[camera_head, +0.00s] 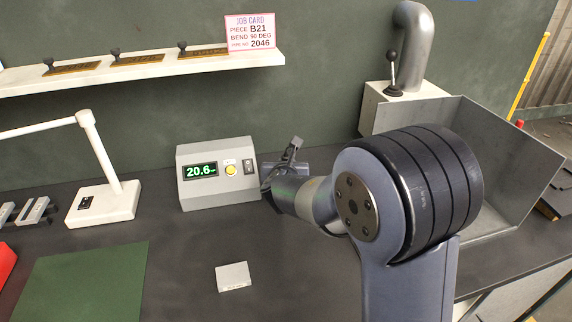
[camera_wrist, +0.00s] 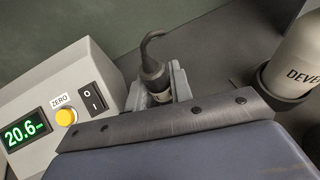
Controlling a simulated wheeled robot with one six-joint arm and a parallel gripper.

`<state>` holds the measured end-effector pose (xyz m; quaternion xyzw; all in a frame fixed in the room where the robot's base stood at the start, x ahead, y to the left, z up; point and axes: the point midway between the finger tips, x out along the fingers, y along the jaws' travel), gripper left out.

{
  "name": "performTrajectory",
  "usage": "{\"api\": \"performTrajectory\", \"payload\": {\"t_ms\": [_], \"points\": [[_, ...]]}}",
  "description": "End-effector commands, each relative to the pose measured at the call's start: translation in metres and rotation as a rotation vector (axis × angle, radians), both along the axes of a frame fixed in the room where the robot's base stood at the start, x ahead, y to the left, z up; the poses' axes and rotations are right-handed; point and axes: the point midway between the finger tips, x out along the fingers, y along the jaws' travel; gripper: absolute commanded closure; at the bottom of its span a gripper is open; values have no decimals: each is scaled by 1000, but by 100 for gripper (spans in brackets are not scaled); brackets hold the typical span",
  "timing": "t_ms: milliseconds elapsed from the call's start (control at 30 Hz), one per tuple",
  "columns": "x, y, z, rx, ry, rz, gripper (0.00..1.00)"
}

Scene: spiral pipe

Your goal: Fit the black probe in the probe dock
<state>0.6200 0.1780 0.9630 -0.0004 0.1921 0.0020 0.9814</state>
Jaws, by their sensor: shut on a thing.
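The black probe (camera_wrist: 153,70), with a dark cable curving from its top, shows in the wrist view beyond the dark bar of my gripper (camera_wrist: 161,92). My gripper's grey fingers stand on both sides of it and are shut on it. The lower end of the probe is hidden behind the bar. In the head view my gripper (camera_head: 284,172) is just right of the readout box (camera_head: 216,194), close to the bench, and the probe is hard to make out. I cannot clearly tell the probe dock apart in either view, nor whether the probe is seated in it.
The readout box shows 20.6 and has a yellow ZERO button (camera_wrist: 66,117). A pale bottle lettered "DEVE" (camera_wrist: 302,55) stands right of my gripper in the wrist view. A white lamp (camera_head: 104,201), green mat (camera_head: 84,285) and grey metal bin (camera_head: 520,165) are on the bench.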

Motion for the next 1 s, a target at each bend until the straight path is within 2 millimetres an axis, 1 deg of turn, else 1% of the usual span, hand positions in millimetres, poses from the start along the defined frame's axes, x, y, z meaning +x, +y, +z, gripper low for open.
{"api": "performTrajectory", "payload": {"t_ms": [833,867,1000], "points": [[0,0,-21,0,-1,0,100],[0,0,-21,0,-1,0,78],[0,0,-20,0,-1,0,67]]}}
